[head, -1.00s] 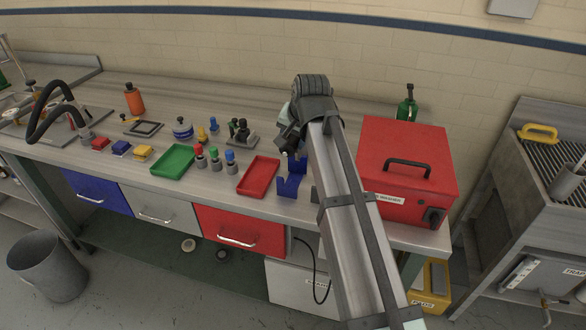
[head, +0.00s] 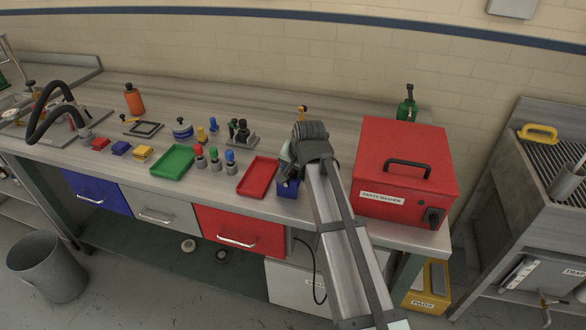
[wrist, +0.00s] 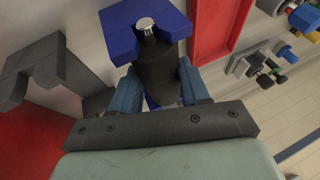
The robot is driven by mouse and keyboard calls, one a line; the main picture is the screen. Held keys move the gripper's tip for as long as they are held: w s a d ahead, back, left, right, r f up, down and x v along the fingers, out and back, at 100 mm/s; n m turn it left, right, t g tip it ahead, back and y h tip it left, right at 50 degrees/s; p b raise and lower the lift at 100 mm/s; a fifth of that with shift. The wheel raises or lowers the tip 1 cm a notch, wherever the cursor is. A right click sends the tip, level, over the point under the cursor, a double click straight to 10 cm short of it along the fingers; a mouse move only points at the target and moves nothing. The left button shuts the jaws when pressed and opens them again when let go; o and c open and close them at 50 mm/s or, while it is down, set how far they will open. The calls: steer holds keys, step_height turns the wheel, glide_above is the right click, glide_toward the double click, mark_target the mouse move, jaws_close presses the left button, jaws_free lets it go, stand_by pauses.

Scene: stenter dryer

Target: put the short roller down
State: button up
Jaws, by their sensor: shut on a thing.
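My gripper (wrist: 160,85) is shut on the short roller (wrist: 155,78), a dark cylinder with a bright metal pin at its end. In the wrist view the pin lies at the notch of a blue cradle (wrist: 118,22); I cannot tell whether it touches. More blue shows below the roller, between the fingers. In the head view my gripper (head: 288,172) is over the blue cradle (head: 288,189) at the bench's front edge, hiding much of it. The roller is not clear there.
A red tray (head: 258,177) lies just left of the cradle. A red parts washer (head: 405,165) stands to the right. Several small coloured parts and a green tray (head: 172,162) are farther left.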

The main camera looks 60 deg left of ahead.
steer(key=shift+f, duration=0.1)
steer(key=o, duration=1.3)
steer(key=v, duration=1.3)
steer(key=shift+o, duration=0.3)
steer(key=shift+d+r, duration=0.2)
steer(key=shift+r, duration=0.15)
